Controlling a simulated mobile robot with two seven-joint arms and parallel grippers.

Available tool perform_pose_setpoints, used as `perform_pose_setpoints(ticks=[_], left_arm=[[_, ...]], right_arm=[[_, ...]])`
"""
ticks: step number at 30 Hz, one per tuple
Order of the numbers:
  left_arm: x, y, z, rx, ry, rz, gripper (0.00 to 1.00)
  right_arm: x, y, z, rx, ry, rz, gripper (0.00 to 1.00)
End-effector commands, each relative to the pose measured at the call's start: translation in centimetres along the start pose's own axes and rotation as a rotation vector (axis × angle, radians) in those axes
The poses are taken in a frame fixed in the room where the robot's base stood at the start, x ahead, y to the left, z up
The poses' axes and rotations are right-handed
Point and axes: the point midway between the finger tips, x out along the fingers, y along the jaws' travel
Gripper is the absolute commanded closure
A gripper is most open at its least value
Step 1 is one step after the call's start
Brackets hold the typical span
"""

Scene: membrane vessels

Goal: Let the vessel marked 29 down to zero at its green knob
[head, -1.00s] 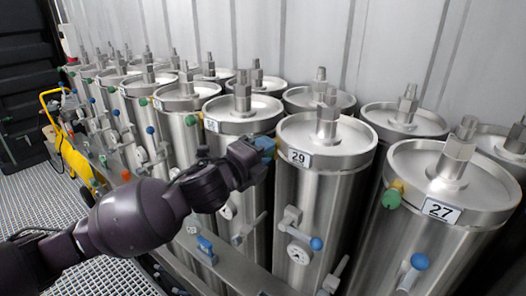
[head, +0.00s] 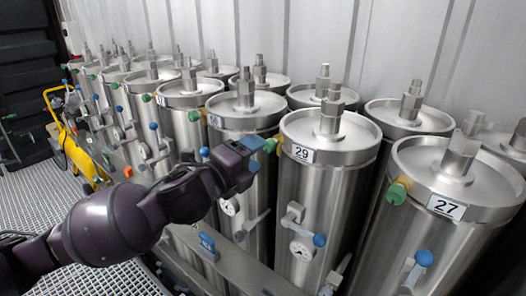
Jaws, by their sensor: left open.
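The vessel marked 29 (head: 334,190) is an upright steel cylinder with its number plate (head: 302,153) at the top front rim. Its green knob (head: 270,146) sticks out left of the plate, partly covered by my gripper. My left gripper (head: 256,153) is open, its blue fingertips just left of the knob. I cannot tell whether they touch it. A small dial gauge (head: 301,250) sits low on the vessel, its reading too small to make out. A blue ball-ended lever (head: 320,240) is beside it. My right gripper is not in view.
The vessel marked 27 (head: 440,230) stands close at right, with its own green knob (head: 397,191). More vessels stand in tight rows behind and to the left. A yellow cart (head: 76,150) stands far left. Grating floor (head: 40,195) is open at left.

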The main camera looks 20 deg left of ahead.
Motion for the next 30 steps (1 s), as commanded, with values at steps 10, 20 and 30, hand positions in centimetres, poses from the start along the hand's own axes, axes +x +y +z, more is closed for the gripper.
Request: perform_pose_setpoints(ticks=[10, 20, 30], left_arm=[[-5.2, 0.1, 0.0, 0.000, 0.000, 0.001, 0.43], [-6.0, 0.0, 0.0, 0.000, 0.000, 0.000, 0.43], [-6.0, 0.0, 0.0, -0.003, 0.000, 0.000, 0.43]], right_arm=[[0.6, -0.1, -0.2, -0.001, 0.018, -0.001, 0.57], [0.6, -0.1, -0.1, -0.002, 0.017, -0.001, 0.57], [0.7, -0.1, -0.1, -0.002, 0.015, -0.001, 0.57]])
